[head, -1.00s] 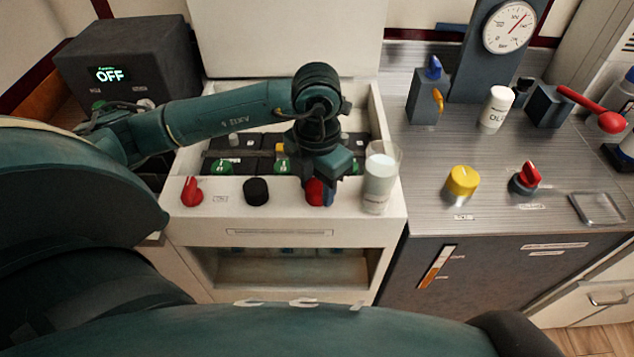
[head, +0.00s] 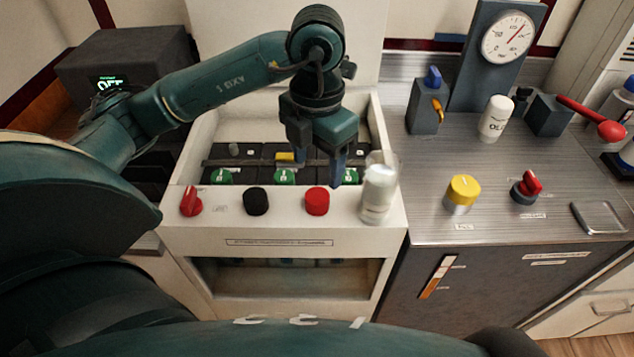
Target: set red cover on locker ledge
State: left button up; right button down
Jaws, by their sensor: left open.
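A red round cover (head: 317,201) sits upright on the white front ledge (head: 286,226) of the breaker cabinet. A black cover (head: 256,201) stands to its left and a white-filled glass (head: 378,190) to its right. My left gripper (head: 324,180) is open and empty, pointing down just above and behind the red cover, apart from it. Its fingers partly hide the breaker row behind. My right gripper is not in view.
A red knob (head: 191,202) is at the ledge's left end. Green-marked breakers (head: 284,176) lie in the recess behind. The metal counter (head: 420,200) at right holds a yellow knob (head: 462,190) and a white bottle (head: 495,118).

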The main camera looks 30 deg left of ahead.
pick_arm(q)
notch_tip(320, 180, up, 4)
jog(key=shift+f, duration=0.1)
jog(key=shift+s, duration=0.1)
dwell(0.6)
